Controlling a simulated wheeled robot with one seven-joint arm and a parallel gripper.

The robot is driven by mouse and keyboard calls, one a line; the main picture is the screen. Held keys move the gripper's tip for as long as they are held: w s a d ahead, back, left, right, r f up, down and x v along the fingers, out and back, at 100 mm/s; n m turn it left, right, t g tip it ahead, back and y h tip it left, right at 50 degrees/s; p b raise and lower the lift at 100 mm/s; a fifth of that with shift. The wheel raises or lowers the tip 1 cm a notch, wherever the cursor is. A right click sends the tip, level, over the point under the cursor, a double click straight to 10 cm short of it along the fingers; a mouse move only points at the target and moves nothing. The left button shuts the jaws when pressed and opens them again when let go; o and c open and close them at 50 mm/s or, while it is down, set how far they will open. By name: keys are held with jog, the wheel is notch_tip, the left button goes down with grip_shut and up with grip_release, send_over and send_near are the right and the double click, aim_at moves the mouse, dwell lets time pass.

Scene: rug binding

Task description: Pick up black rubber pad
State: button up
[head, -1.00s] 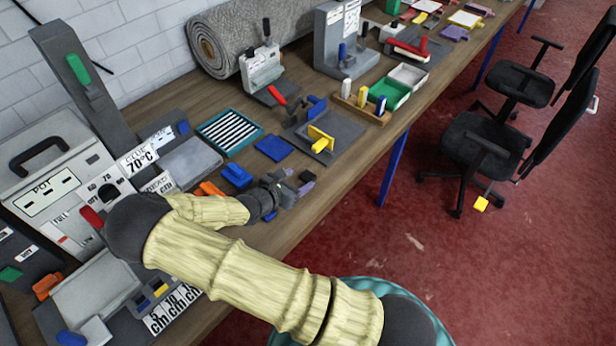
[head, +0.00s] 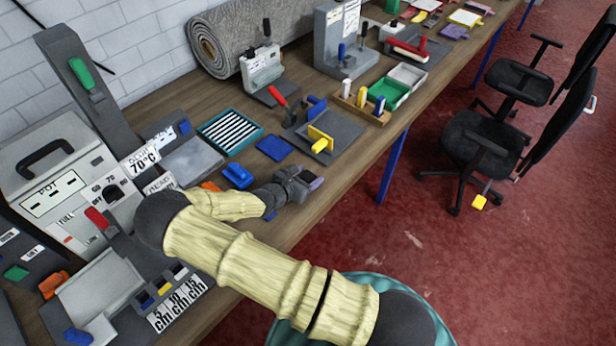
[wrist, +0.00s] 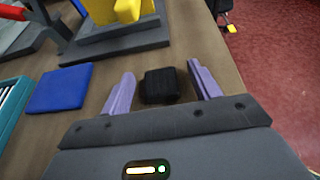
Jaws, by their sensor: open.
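The black rubber pad (wrist: 160,86) is a small dark square block lying on the wooden table, seen in the wrist view. My gripper (wrist: 163,90) is open, with one purple finger on each side of the pad. Gaps show between the pad and both fingers, the wider one at the right finger. In the head view my gripper (head: 314,179) is low over the table near its front edge, and it hides the pad there.
A flat blue pad (head: 274,147) lies just behind my gripper, and a blue block (head: 238,176) stands to its left. A grey plate with a yellow-handled tool (head: 320,140) is farther back. The table's front edge is close on the right.

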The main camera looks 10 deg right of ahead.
aim_at(306, 177)
jog(key=shift+c, duration=0.2)
jog(key=c, duration=1)
jog(key=shift+r, duration=0.15)
notch_tip(306, 177, up, 10)
jog(key=shift+f+b, duration=0.1)
jog(key=shift+b, duration=0.8)
